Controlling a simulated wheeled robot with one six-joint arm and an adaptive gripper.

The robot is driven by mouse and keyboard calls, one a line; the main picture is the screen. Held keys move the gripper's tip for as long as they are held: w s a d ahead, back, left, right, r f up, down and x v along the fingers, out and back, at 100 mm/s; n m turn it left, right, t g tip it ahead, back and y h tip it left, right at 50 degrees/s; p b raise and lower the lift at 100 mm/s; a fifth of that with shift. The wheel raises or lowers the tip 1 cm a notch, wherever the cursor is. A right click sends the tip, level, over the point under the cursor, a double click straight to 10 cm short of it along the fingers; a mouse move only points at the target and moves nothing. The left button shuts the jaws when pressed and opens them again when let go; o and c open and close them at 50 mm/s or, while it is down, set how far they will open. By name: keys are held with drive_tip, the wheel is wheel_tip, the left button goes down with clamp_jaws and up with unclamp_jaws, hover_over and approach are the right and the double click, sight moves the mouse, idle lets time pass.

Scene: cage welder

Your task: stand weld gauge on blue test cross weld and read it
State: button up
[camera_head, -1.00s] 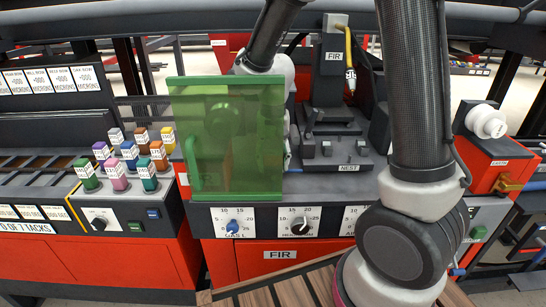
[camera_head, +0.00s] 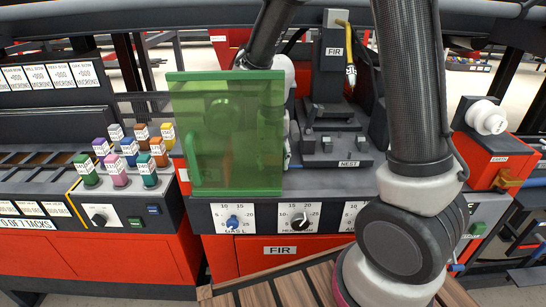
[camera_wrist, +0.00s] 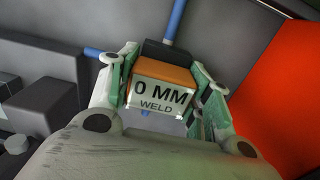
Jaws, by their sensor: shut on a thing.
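The weld gauge (camera_wrist: 162,84) has a dark top, an orange band and a white label reading "0 MM WELD". My gripper (camera_wrist: 164,62) is shut on it, with green-sided fingers at either side. In the wrist view, blue rods of the test cross weld (camera_wrist: 177,20) show beyond the gauge, one running up and one to the left. A small blue bit also shows under the label. The gauge hides the crossing, so I cannot tell whether it touches. In the head view, the gripper area is behind a translucent green screen and unclear.
The green screen (camera_head: 262,135) stands at the left of the welder top. A dark block labelled NEST (camera_head: 350,163) is right of it. Several coloured bottles (camera_head: 118,178) stand further left. A red panel (camera_wrist: 285,100) and dark blocks (camera_wrist: 45,110) flank the gauge in the wrist view.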

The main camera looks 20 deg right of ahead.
drive_tip(key=o, duration=1)
drive_tip(key=shift+o, duration=0.2)
